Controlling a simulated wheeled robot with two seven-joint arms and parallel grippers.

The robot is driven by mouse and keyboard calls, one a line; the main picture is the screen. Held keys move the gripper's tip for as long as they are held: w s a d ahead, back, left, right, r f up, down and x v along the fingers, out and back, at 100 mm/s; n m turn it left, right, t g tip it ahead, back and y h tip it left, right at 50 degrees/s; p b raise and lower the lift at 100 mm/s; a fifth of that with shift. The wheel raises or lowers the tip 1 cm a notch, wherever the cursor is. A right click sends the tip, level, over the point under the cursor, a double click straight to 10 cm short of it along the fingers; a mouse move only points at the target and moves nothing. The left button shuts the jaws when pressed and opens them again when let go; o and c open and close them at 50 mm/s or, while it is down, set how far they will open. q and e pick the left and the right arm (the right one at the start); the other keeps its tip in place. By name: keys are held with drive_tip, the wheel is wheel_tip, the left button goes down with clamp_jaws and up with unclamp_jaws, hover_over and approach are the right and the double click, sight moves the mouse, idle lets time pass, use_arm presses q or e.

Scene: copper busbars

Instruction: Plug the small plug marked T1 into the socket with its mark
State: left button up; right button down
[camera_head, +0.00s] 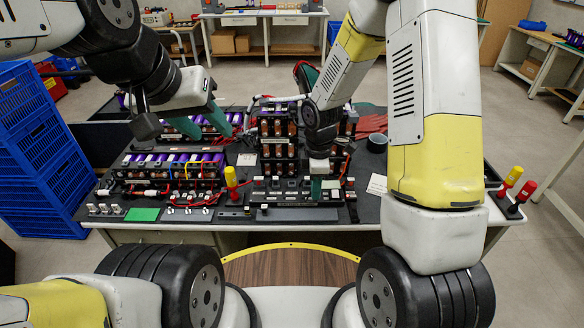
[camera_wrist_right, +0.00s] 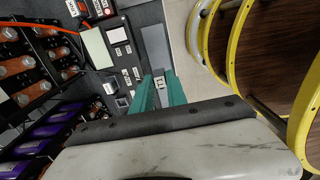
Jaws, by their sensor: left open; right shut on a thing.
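My right gripper (camera_head: 317,188) points down over the black socket strip (camera_head: 268,197) at the front of the table. In the right wrist view its teal fingers (camera_wrist_right: 160,90) are close together, shut on a small plug (camera_wrist_right: 160,82) of which only a pale bit shows; its mark cannot be read. The strip also shows in the right wrist view (camera_wrist_right: 121,58), with small white labels beside the fingertips. Whether the plug touches the strip cannot be told. My left gripper (camera_head: 205,122) is open and empty, above the purple battery cells at the left.
Battery modules with purple cells (camera_head: 170,160) and a rack with copper parts (camera_head: 278,135) stand behind the strip. A yellow-handled tool (camera_head: 231,178) stands left of it. A green pad (camera_head: 142,214) lies at the front left. Blue crates (camera_head: 40,150) are stacked beside the table.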

drive_tip(key=shift+r, duration=0.45)
drive_tip(key=w+a, duration=0.6)
drive_tip(key=w, duration=0.5)
drive_tip(key=shift+a, duration=0.4)
drive_tip(key=shift+r, duration=0.15)
wheel_tip(320, 180, up, 7)
drive_tip(key=shift+w, duration=0.15)
